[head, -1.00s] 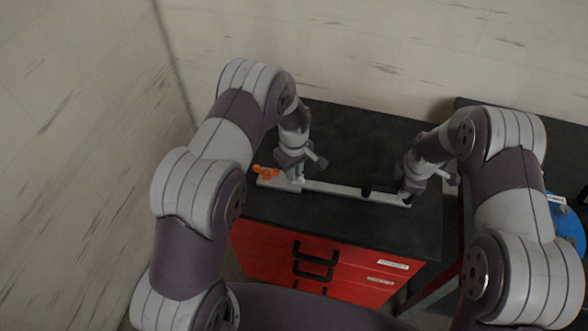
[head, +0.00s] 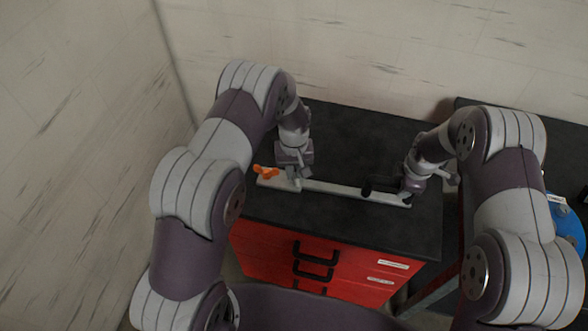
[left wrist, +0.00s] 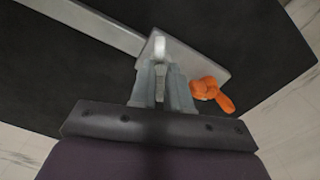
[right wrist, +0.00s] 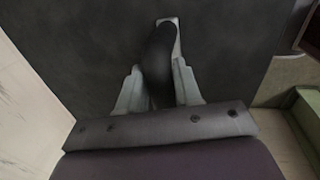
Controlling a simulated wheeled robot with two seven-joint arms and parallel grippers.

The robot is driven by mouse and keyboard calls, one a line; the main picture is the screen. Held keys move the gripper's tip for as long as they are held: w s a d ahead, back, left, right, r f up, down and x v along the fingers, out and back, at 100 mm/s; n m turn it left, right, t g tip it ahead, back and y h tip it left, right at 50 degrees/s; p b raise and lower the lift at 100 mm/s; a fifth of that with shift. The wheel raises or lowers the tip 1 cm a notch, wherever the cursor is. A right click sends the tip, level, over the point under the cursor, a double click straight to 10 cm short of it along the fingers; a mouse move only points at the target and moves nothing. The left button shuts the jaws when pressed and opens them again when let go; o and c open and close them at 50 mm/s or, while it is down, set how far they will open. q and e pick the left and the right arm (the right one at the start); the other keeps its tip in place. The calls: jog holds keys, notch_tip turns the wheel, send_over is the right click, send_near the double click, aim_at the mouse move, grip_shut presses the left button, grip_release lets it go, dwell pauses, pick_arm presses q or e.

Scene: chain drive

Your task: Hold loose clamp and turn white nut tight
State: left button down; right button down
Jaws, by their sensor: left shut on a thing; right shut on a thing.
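A long light-grey bar (head: 340,190) lies on the black cabinet top. My left gripper (head: 295,182) is at the bar's left end, pointing down. In the left wrist view its fingers (left wrist: 161,88) are shut on a small white rounded part (left wrist: 162,50), which looks like the white nut, above the bar's end plate. An orange lobed piece (left wrist: 211,93) is beside the plate; it also shows in the head view (head: 266,172). My right gripper (right wrist: 158,88) is shut on a black curved part (right wrist: 159,52) at the bar's right end. Which part is the loose clamp I cannot tell.
The cabinet top (head: 345,140) is clear behind the bar. Red drawers (head: 275,243) with black handles are at the front. A blue object (head: 568,222) stands at the far right. Walls close off the left and back.

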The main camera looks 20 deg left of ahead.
aim_at(294, 175)
pick_arm(q)
jog(key=m, duration=0.7)
jog(key=shift+r, duration=0.1)
jog(key=m, duration=0.6)
jog(key=shift+m, duration=0.4)
pick_arm(e)
jog(key=shift+s, duration=0.1)
pick_arm(q)
jog(key=m, duration=1.3)
pick_arm(e)
jog(key=shift+f, duration=0.1)
pick_arm(q)
jog(key=shift+m, duration=0.4)
jog(key=c, duration=1.1)
grip_release()
notch_tip(294, 175, up, 12)
